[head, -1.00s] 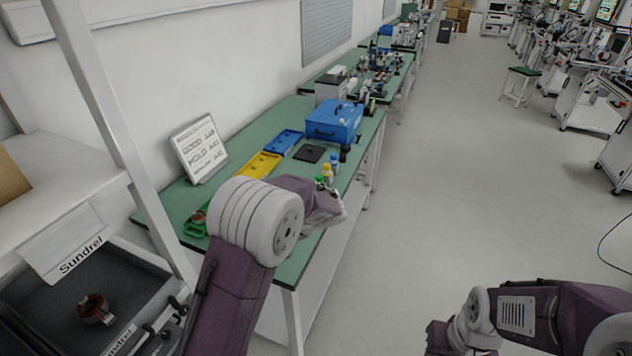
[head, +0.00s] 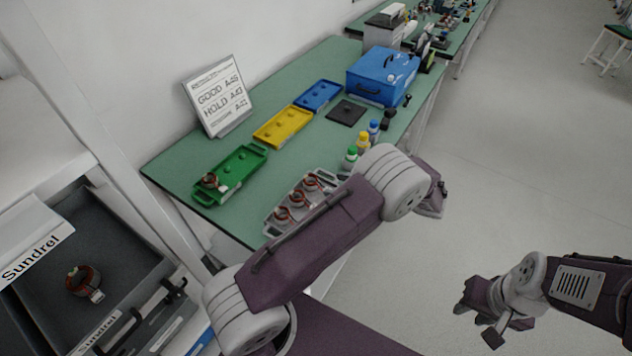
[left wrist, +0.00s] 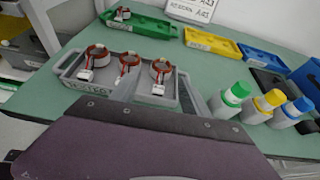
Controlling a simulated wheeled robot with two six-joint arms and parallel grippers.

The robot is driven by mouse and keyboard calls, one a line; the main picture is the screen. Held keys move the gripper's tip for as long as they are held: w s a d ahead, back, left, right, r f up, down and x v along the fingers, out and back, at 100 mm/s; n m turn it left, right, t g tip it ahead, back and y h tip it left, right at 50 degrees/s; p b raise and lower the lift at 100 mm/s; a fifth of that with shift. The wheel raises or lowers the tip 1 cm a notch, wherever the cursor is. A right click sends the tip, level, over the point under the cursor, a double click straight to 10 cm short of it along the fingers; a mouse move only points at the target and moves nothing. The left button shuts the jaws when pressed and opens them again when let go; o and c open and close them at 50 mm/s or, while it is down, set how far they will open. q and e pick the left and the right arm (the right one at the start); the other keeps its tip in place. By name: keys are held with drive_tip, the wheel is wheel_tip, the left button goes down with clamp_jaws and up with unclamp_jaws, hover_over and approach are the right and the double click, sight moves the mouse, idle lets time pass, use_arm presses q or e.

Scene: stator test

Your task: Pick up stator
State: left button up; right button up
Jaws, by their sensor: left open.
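Three copper-wound stators (head: 297,197) stand in a row in a grey tray (head: 266,232) at the front of the green table. They also show in the left wrist view (left wrist: 129,60), in the labelled grey tray (left wrist: 66,64). Another stator (head: 210,181) sits in the green tray (head: 243,165). One more stator (head: 82,280) lies in a dark bin at lower left. My left gripper (head: 434,198) is open, to the right of the grey tray and apart from the stators; my forearm partly covers it. My right gripper (head: 478,322) is over the floor, away from the table; its jaws are unclear.
Green, yellow and blue capped bottles (head: 363,143) stand beside the grey tray. Yellow (head: 283,128) and blue (head: 318,95) trays, a sign (head: 218,97), a black plate (head: 347,112) and a blue box (head: 383,76) are further back. The shelf post (head: 95,140) stands left of the table.

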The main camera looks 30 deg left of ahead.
sight(307, 178)
use_arm(q)
drive_tip(key=x, duration=0.9)
drive_tip(key=shift+w+a+f+p, duration=0.1)
drive_tip(key=shift+w+f+p, duration=0.1)
drive_tip(key=shift+w+p, duration=0.1)
clamp_jaws()
